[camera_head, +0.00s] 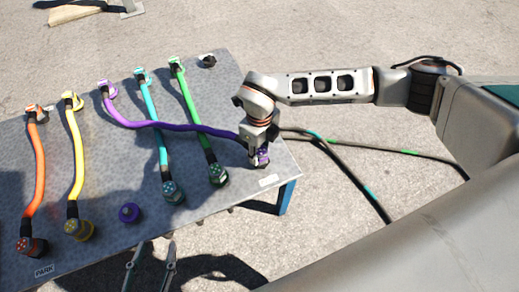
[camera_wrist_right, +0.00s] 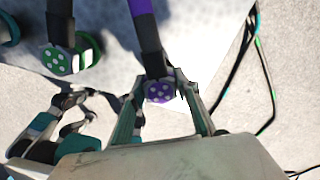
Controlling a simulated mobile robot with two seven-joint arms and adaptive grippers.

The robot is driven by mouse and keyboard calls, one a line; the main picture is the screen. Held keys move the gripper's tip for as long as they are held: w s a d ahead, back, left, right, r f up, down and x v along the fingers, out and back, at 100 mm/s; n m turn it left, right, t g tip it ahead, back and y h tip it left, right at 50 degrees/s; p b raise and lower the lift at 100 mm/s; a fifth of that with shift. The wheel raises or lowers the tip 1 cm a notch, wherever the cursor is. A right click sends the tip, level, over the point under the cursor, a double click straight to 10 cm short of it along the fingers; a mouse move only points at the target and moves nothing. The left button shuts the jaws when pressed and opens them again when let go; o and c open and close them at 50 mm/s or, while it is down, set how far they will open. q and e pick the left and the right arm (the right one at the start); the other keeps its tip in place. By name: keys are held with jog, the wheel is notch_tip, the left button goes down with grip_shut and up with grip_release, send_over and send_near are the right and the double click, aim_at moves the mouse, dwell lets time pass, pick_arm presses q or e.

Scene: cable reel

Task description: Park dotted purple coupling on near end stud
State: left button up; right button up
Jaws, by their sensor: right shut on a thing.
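The dotted purple coupling (camera_head: 263,156) is at the end of the purple hose (camera_head: 185,127), near the table's right corner. My right gripper (camera_head: 257,158) is shut on it. In the right wrist view the dotted purple face (camera_wrist_right: 159,93) shows between the two fingers. I cannot tell whether the coupling touches the tabletop or a stud; no near end stud shows clearly beneath it. My left gripper (camera_head: 154,250) is open and empty, off the table's front edge.
The grey table (camera_head: 110,180) carries orange (camera_head: 38,165), yellow (camera_head: 77,150), teal (camera_head: 155,120) and green (camera_head: 193,115) hoses. A purple capped fitting (camera_head: 130,212) stands between yellow and teal. A dark stud (camera_head: 207,60) is at the far corner. The green coupling (camera_head: 218,175) is close left of my right gripper.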

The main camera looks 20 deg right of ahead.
jog(key=shift+f, duration=0.2)
jog(key=o, duration=1.3)
jog(key=shift+f, duration=0.1)
notch_tip(320, 180, up, 12)
jog(key=shift+r, duration=0.1)
